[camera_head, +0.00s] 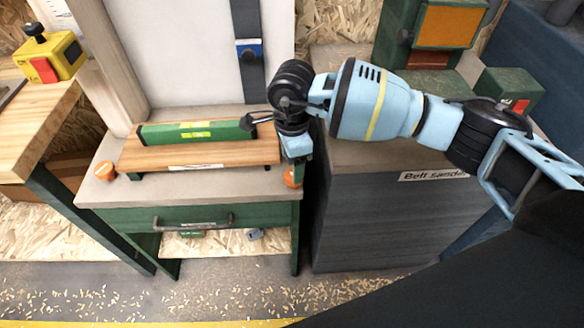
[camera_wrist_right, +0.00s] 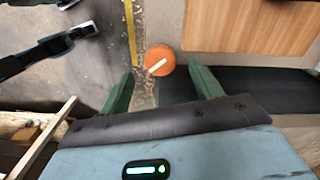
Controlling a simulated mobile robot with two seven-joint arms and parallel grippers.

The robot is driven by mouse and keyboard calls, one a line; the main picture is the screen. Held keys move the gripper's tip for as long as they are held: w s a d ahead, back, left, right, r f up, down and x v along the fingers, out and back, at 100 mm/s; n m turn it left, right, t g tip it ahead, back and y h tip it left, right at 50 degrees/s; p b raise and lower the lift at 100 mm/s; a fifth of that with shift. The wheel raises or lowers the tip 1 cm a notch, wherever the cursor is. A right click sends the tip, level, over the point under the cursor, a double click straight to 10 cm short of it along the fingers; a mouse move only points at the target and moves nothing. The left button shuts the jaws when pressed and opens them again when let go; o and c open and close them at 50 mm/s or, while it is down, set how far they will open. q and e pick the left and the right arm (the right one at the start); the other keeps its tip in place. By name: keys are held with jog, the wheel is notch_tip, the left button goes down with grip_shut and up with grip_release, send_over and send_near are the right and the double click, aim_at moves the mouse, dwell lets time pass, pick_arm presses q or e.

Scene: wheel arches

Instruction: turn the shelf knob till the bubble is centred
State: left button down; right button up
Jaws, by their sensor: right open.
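A green spirit level (camera_head: 190,132) with yellow windows lies along the wooden shelf board (camera_head: 215,153); its bubble is too small to make out. One orange knob (camera_head: 105,170) is at the left end. Another orange knob (camera_head: 291,179) is at the right end, partly hidden by my right gripper (camera_head: 294,160). In the right wrist view this knob (camera_wrist_right: 160,60) has a pale mark running at a slant. It appears just beyond and between the spread green fingertips of my right gripper (camera_wrist_right: 162,72), with gaps on both sides. My left gripper is not in view.
A green bench (camera_head: 185,215) with a drawer handle carries the board. The dark belt sander cabinet (camera_head: 385,225) stands close on the right. A yellow box with a red switch (camera_head: 55,62) sits on the left bench. Shavings litter the floor.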

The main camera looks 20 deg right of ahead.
jog(key=shift+r, duration=1.75)
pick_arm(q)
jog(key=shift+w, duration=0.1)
pick_arm(e)
jog(key=m+p, duration=0.1)
jog(key=m, duration=0.2)
jog(key=shift+r, duration=0.1)
jog(key=m+p, duration=0.1)
jog(key=m, duration=0.3)
jog(key=shift+m, duration=0.4)
jog(key=m+p, duration=0.1)
jog(key=m, duration=0.4)
jog(key=shift+w+d+m, duration=0.1)
jog(key=shift+m, duration=0.2)
jog(key=shift+m+p, duration=0.4)
jog(key=shift+m, duration=0.5)
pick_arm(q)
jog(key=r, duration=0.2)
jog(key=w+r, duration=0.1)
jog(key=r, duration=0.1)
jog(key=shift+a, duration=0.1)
pick_arm(e)
jog(key=shift+f, duration=0.25)
